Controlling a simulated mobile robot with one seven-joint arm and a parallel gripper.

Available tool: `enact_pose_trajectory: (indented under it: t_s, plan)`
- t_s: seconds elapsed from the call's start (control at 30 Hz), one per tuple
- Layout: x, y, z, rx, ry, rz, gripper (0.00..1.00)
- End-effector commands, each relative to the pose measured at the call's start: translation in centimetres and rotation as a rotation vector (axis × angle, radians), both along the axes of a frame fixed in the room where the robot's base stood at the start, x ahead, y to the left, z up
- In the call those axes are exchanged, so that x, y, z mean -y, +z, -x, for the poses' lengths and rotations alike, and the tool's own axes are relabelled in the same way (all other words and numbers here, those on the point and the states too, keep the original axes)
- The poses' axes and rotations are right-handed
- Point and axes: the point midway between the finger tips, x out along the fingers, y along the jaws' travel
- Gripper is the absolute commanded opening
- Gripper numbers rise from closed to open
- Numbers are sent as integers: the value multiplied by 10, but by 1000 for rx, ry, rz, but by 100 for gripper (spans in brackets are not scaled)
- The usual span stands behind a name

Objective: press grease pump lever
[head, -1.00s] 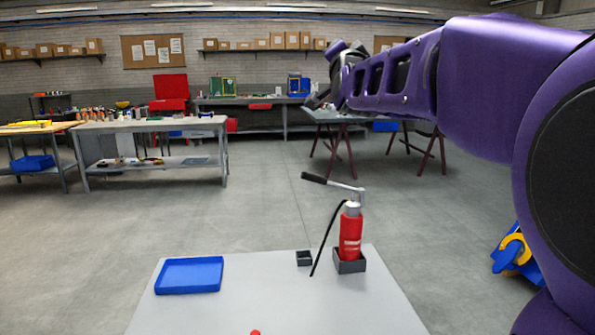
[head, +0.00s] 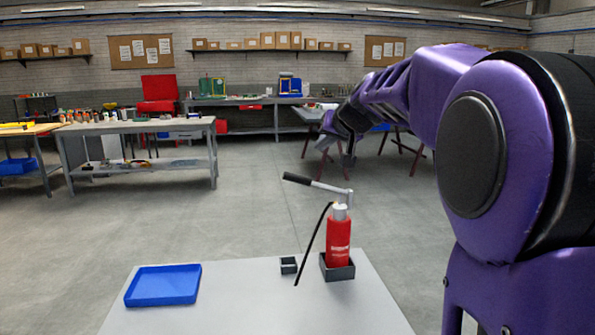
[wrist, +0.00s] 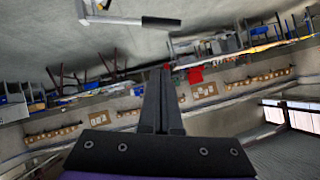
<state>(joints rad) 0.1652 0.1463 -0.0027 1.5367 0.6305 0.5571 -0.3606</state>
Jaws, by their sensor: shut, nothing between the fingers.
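The red grease pump (head: 338,243) stands upright in a dark square holder (head: 337,268) on a grey table in the head view. Its lever (head: 330,188) is a metal bar with a black handle (head: 298,179), sticking out up and to the left. A black hose (head: 314,243) hangs at the pump's left. My gripper (head: 349,162) is above and behind the lever in the picture, apart from it. In the wrist view my gripper's fingers (wrist: 161,72) are together and empty. The lever's black handle (wrist: 161,22) shows at the top there, beyond the fingertips.
A blue tray (head: 163,286) and a small dark box (head: 288,265) lie on the grey table (head: 235,310), left of the pump. Workbenches (head: 140,127) stand farther back. The floor between is clear.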

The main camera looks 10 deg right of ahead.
Motion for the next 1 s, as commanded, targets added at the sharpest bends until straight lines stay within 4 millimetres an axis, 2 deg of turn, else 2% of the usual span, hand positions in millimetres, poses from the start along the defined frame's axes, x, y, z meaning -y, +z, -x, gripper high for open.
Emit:
enact_pose_trajectory:
  t_s: [0.37,0.53,0.67,1.0]
  plan:
    - [0,-2,1,-7,11,0,0]
    - [-2,-7,-7,-8,11,-1,0]
    - [-6,-19,-24,-10,12,-1,0]
    - [-19,-56,-83,-10,12,-1,0]
